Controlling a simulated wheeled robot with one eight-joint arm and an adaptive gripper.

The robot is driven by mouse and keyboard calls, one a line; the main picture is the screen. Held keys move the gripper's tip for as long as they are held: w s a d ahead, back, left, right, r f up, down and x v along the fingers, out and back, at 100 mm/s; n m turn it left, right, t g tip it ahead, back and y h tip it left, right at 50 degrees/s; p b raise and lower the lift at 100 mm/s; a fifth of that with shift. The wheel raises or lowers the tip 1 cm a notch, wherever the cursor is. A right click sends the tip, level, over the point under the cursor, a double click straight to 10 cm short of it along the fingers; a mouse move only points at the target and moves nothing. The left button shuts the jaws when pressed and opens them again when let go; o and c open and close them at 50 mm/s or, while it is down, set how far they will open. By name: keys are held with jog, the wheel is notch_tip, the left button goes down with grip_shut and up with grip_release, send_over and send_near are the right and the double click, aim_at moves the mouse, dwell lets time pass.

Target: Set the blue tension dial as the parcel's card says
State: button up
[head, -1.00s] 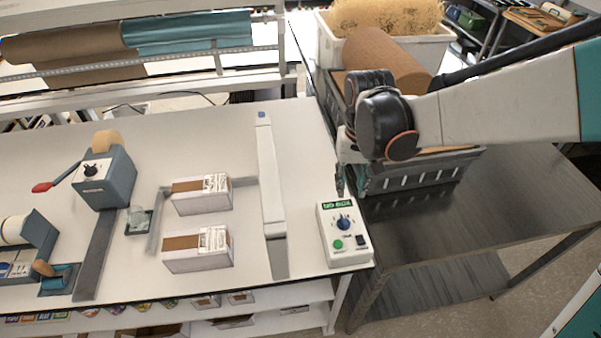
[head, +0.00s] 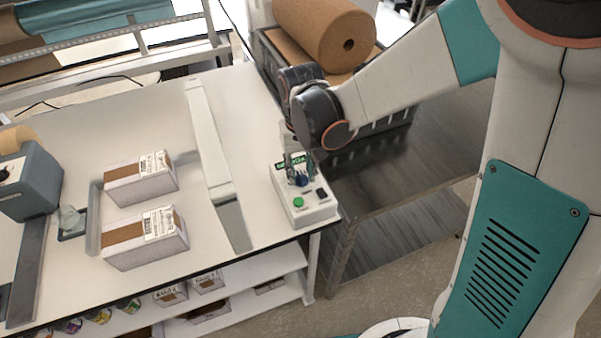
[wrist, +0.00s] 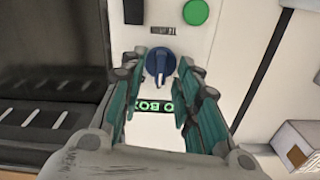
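The blue tension dial (wrist: 160,61) is on a white control box (head: 322,211) at the table's right front corner. In the wrist view the dial has a pale pointer line and lies between and just beyond the fingertips. My gripper (wrist: 164,70) is open, its teal fingers on either side of the dial, with no clear contact. In the head view the dial (head: 302,180) shows just below my gripper (head: 297,160). Two parcels with white labels, a rear one (head: 141,179) and a front one (head: 145,238), stand on the table; the label print is too small to read.
The box also has a green button (head: 298,202) and a black switch (head: 321,192). A long white bar (head: 208,135) lies left of the box. A grey dispenser (head: 30,185) stands at the left. A dark metal table (head: 400,170) with a brown paper roll (head: 320,35) is to the right.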

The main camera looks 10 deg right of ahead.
jog(key=shift+f, duration=0.15)
grip_shut()
jog(key=shift+n, duration=0.4)
jog(key=n+b, duration=0.1)
jog(key=n, duration=0.3)
jog(key=shift+s+a+n+b, duration=0.1)
jog(key=shift+n+b, duration=0.4)
jog(key=shift+n, duration=1.9)
